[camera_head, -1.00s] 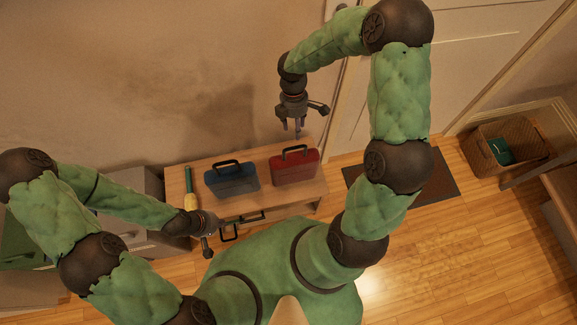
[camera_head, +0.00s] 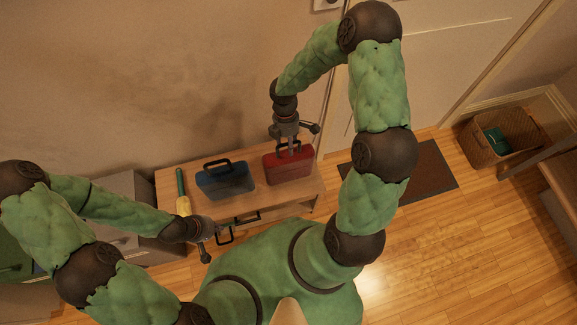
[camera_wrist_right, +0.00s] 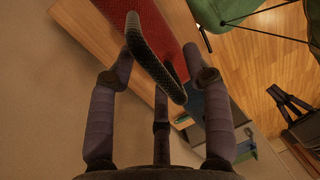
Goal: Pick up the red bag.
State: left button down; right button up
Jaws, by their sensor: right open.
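The red bag (camera_head: 290,168) stands upright on the wooden cabinet, to the right of the blue bag. My right gripper (camera_head: 290,151) is at the top of the red bag, over its handle. In the right wrist view, the red bag (camera_wrist_right: 172,32) lies beyond the open fingers of my right gripper (camera_wrist_right: 167,70). Its black handle (camera_wrist_right: 153,60) passes between the spread fingers, and I see no grip on it. My left gripper (camera_head: 206,256) is in front of the cabinet, away from the red bag; its fingers are too small to read.
The blue bag (camera_head: 224,183) stands close to the left on the wooden cabinet (camera_head: 263,200). A yellow and green object (camera_head: 182,198) lies at the cabinet's left end. The wall is behind. A dark mat (camera_head: 425,172) and a wicker basket (camera_head: 487,153) are on the floor to the right.

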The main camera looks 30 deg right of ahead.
grip_shut()
jog(key=shift+r, duration=0.1)
jog(key=shift+r, duration=0.1)
